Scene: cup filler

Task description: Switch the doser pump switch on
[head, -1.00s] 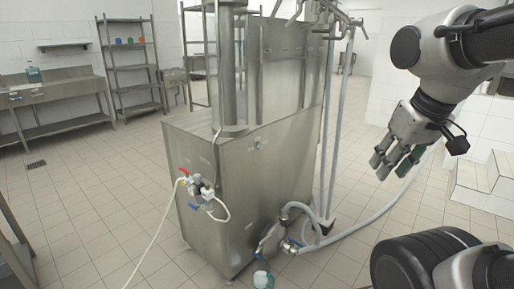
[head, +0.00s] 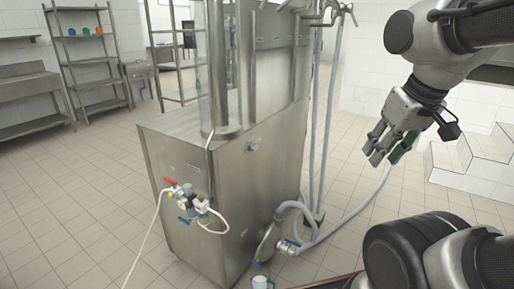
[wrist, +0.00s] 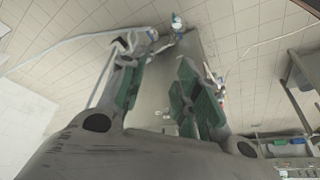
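The steel filling machine (head: 215,190) stands upright on the tiled floor in the middle of the head view. I cannot pick out the doser pump switch for sure in either view. A small round fitting (head: 252,147) shows on the machine's side, too small to identify. My gripper (head: 377,152) hangs in the air to the right of the machine, apart from it, pointing down. In the wrist view its green-padded fingers (wrist: 158,88) are spread with nothing between them, and the machine's steel shows beyond.
A valve group (head: 190,203) with red and blue handles and a white hose sits on the machine's left side. A grey hose (head: 345,215) arcs over the floor to the right. A small cup (head: 262,282) is near the machine's foot. White steps (head: 465,165) stand right.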

